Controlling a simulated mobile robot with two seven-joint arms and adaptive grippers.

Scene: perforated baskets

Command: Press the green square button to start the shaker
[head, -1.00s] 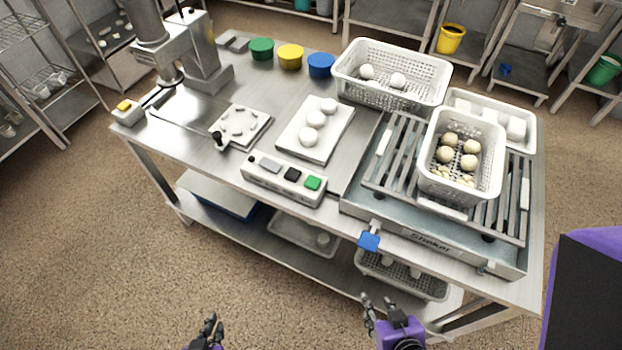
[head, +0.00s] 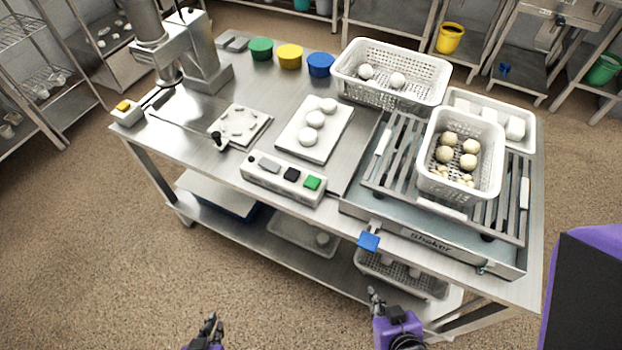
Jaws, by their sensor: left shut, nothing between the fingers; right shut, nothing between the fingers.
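The green square button (head: 312,183) is at the right end of a white control box (head: 262,184) on the table's front edge, beside a black and a grey button. The shaker (head: 410,232) stands to its right, with a white perforated basket (head: 436,180) of pale balls and small pieces on its slatted top. My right gripper (head: 374,295) is shut and empty, low in front of the table, below and right of the button and apart from it. My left gripper (head: 213,324) is shut and empty at the bottom edge, in front of the table and well below the control box.
A blue tab (head: 368,242) sticks out at the shaker's front left. A white board (head: 325,142) with white balls lies behind the control box. Another perforated basket (head: 365,95) stands at the back. The floor before the table is clear.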

